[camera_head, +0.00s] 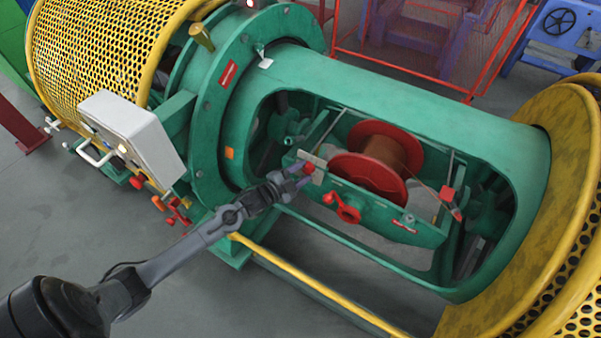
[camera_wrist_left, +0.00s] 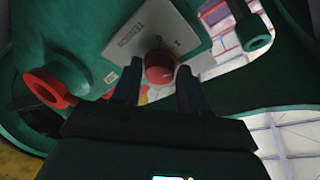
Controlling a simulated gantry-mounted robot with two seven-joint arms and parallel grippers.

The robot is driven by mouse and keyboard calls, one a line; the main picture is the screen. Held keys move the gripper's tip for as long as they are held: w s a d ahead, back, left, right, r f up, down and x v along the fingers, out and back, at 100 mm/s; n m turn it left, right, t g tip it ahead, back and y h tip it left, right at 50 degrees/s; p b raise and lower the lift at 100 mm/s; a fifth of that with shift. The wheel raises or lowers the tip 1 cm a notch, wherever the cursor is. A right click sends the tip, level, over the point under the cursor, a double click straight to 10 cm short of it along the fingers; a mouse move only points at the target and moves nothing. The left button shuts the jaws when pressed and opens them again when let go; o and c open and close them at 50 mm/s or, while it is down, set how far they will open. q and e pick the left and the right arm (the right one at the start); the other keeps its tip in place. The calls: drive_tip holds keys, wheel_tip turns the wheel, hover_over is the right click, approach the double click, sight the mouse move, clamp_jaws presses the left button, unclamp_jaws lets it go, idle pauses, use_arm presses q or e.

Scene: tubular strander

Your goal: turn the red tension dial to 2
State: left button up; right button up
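The red tension dial (camera_head: 309,168) is a small round knob on a light grey plate on the green cradle. In the left wrist view the dial (camera_wrist_left: 160,66) sits on the plate (camera_wrist_left: 135,38), which has the word TENSION and a few marks too small and tilted to read surely. My left gripper (camera_head: 303,177) is at the dial. In the wrist view its two dark fingers (camera_wrist_left: 158,80) are apart, one at each side of the dial's near end. I cannot tell whether they touch it. The dial's setting is not readable. My right gripper is not in view.
A red handle (camera_head: 342,208) sits close to the right of the dial; it shows as a red ring (camera_wrist_left: 48,88) in the wrist view. A red spool (camera_head: 375,165) lies behind. The green tube frame (camera_head: 400,95) surrounds the opening. A yellow rail (camera_head: 310,282) runs in front.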

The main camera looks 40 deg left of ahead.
use_arm(q)
drive_tip(key=shift+o, duration=1.4)
drive_tip(key=shift+s+r, duration=0.1)
drive_tip(key=shift+s, duration=0.45)
drive_tip(key=s+a+r+p, duration=0.1)
drive_tip(key=s+p, duration=0.1)
drive_tip(key=s, duration=0.7)
drive_tip(key=shift+s+r+p, duration=0.2)
drive_tip(key=shift+s+p, duration=0.05)
drive_tip(key=shift+p, duration=0.05)
